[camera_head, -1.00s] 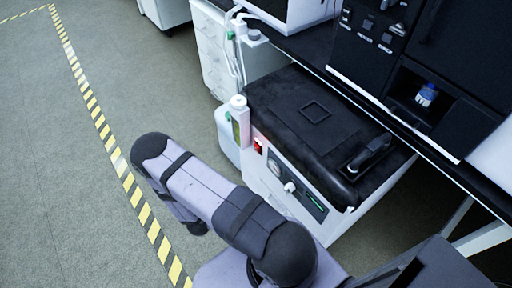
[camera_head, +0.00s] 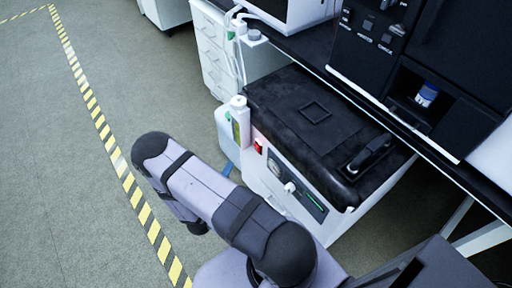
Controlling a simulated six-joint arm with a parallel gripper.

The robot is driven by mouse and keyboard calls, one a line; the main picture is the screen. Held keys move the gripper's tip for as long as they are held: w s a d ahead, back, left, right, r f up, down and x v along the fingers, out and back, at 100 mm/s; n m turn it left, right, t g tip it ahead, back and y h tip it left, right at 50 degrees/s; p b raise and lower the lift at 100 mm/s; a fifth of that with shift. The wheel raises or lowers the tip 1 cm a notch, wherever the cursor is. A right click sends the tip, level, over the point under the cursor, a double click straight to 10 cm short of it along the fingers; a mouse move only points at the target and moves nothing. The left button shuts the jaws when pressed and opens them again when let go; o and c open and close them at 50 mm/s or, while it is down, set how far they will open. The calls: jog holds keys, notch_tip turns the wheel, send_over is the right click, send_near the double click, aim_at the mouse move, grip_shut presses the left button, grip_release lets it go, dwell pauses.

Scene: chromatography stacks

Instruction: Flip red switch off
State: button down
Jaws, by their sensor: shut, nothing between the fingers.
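The red switch (camera_head: 258,146) is a small red rocker on the upper left of the front panel of a white, black-topped unit (camera_head: 311,108) under the bench. It is too small to tell which side is pressed. My arm crosses the lower middle of the view, in front of the unit's lower left. My gripper does not show; my arm's links probably hide it, so its distance from the switch cannot be told.
A round gauge (camera_head: 274,168), a white knob (camera_head: 290,187) and a green-lit display (camera_head: 313,201) share the panel. A white bottle (camera_head: 239,122) stands left of the switch. A small blue patch (camera_head: 228,168) shows beside the unit.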

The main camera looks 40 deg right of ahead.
jog(key=d+r, duration=0.1)
jog(key=d, duration=0.7)
jog(key=shift+d+p, duration=0.3)
jog(key=shift+p, duration=0.05)
jog(key=shift+d, duration=0.1)
dwell(1.9)
jog(key=shift+d+r, duration=0.1)
jog(key=shift+d, duration=0.2)
jog(key=shift+d, duration=0.3)
dwell(0.8)
jog(key=shift+a, duration=0.1)
jog(key=shift+a, duration=0.6)
jog(key=shift+a, duration=0.1)
jog(key=shift+a+f, duration=0.2)
jog(key=shift+a, duration=1)
jog(key=shift+a+f, duration=0.15)
jog(key=shift+a, duration=1.05)
